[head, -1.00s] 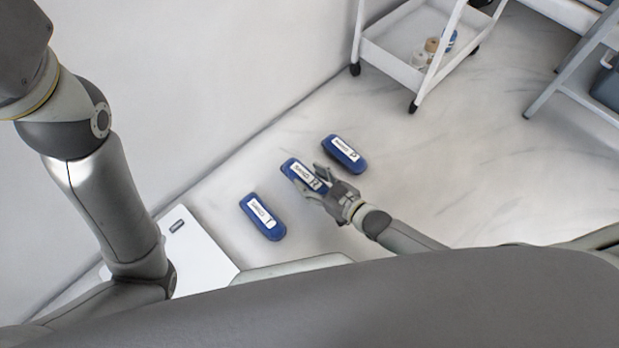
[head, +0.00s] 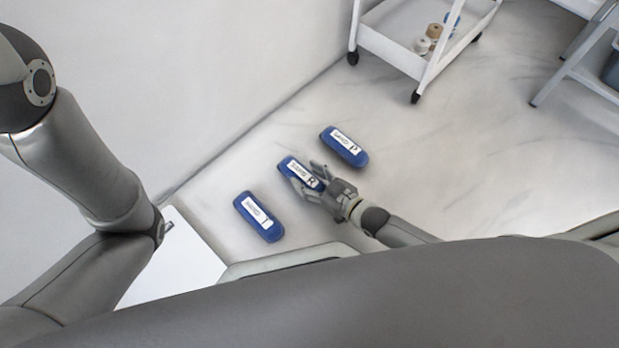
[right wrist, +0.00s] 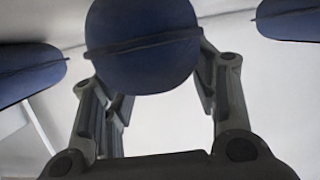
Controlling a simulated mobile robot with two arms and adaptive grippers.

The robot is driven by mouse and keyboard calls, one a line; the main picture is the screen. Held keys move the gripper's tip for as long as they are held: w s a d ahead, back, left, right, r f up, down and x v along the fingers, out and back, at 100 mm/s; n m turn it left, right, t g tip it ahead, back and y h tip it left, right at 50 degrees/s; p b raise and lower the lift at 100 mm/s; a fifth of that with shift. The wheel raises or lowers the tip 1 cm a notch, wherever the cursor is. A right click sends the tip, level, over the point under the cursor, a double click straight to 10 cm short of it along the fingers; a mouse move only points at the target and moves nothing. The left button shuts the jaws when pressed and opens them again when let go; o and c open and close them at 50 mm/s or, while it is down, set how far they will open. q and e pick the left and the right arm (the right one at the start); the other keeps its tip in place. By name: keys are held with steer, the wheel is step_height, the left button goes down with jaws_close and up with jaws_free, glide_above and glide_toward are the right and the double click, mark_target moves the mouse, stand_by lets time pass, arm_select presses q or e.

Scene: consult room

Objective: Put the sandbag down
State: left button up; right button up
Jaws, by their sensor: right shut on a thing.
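Three blue sandbags with white labels show in the head view. The middle sandbag (head: 291,167) is in my right gripper (head: 313,184), whose fingers are closed on its near end. In the right wrist view the rounded blue end of this sandbag (right wrist: 143,45) sits between the two fingers. I cannot tell whether its underside touches the floor. The left sandbag (head: 258,217) and the right sandbag (head: 344,147) lie on the floor on either side, apart from it. My left arm comes in at the left, but its gripper is out of view.
A white wheeled cart (head: 389,45) with small rolls on its lower shelf stands at the back. A white flat-topped box (head: 175,262) is at the lower left, near the wall (head: 215,75). Open floor (head: 480,130) lies to the right.

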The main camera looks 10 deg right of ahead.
steer(key=shift+r, duration=0.2)
steer(key=shift+f, duration=0.15)
steer(key=o, duration=1.7)
steer(key=shift+f, duration=0.1)
steer(key=shift+o, duration=0.2)
